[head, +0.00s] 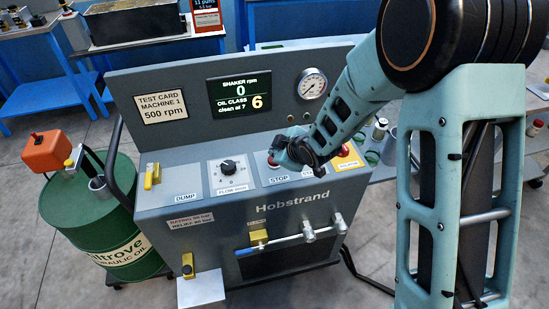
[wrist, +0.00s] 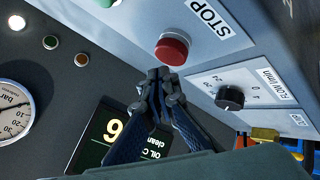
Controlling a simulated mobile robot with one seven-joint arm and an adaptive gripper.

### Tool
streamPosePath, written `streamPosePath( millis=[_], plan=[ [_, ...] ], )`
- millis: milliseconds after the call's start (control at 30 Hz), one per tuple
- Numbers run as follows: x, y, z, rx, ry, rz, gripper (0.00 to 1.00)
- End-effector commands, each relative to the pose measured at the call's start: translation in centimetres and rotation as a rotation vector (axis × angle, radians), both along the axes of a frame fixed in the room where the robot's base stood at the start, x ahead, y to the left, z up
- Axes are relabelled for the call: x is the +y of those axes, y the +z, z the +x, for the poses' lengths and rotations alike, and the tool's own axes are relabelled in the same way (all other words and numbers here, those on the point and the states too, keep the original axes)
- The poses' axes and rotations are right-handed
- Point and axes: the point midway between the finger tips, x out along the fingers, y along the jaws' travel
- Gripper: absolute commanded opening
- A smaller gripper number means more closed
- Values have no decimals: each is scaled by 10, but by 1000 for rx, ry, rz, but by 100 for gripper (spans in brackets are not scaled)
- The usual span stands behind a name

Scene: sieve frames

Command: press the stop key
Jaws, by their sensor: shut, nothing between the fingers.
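The red stop key (wrist: 172,48) is a round mushroom button on the sloping grey panel, beside its white STOP label (wrist: 207,18) in the wrist view. My gripper (wrist: 160,73) is shut and empty, its fingertips right by the key's near edge. I cannot tell whether they touch it. In the head view my gripper (head: 282,153) is over the panel above the STOP label (head: 279,180) and hides most of the key. The display (head: 240,92) reads shaker rpm 0 and oil class 6.
A black flow knob (wrist: 230,97) is beside the key. A second red button (head: 345,150) stands on a yellow plate at the panel's right. A yellow dump lever (head: 150,176) is at the left. A pressure gauge (head: 312,84) is on the upright back panel.

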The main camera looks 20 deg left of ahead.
Motion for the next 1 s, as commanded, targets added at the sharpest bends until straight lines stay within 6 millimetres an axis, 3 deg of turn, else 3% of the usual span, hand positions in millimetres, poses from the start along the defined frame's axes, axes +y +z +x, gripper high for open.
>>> streamPosePath(
  millis=[500, 1000],
  plan=[
    [0, 49, 0, -1, 0, 1, 0],
    [0, 49, 0, -1, 0, 1, 0]
  ],
)
